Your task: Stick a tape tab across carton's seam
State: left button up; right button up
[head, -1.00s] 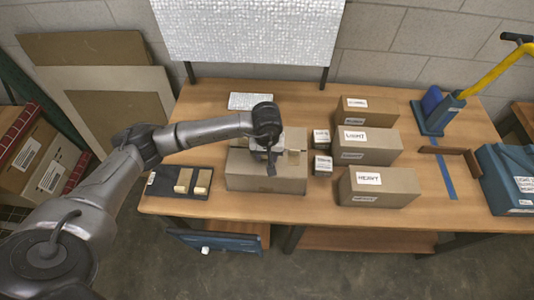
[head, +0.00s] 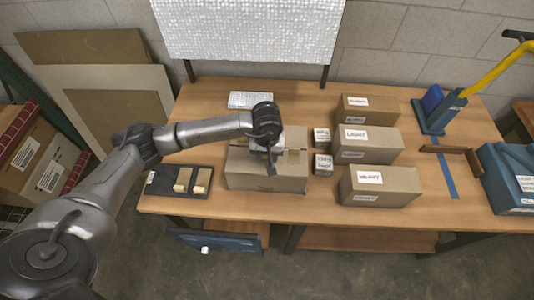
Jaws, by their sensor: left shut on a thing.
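The closed brown carton (head: 245,178) sits on the table left of centre, partly hidden by my left arm and gripper. My left gripper (head: 271,168) points down over the middle of its top. It is shut on a small tape tab that is mostly hidden by the fingers. I cannot tell whether the tab touches the carton. A tan patch shows on the carton's top just right of the gripper. Two more tan tape tabs (head: 183,178) (head: 202,180) lie on a dark board (head: 160,182) left of the carton. My right gripper is out of view.
Labelled boxes (head: 380,185) (head: 366,145) (head: 367,110) stand right of the carton, with two small grey blocks (head: 323,164) (head: 321,138) between. A silvery pad (head: 250,100) lies behind.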

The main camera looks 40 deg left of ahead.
pick_arm(q)
jog(key=shift+f, duration=0.1)
jog(key=o, duration=1)
jog(key=shift+c, duration=0.2)
jog(key=shift+r, duration=0.55)
notch_tip(320, 180, up, 13)
jog(key=shift+f, duration=0.15)
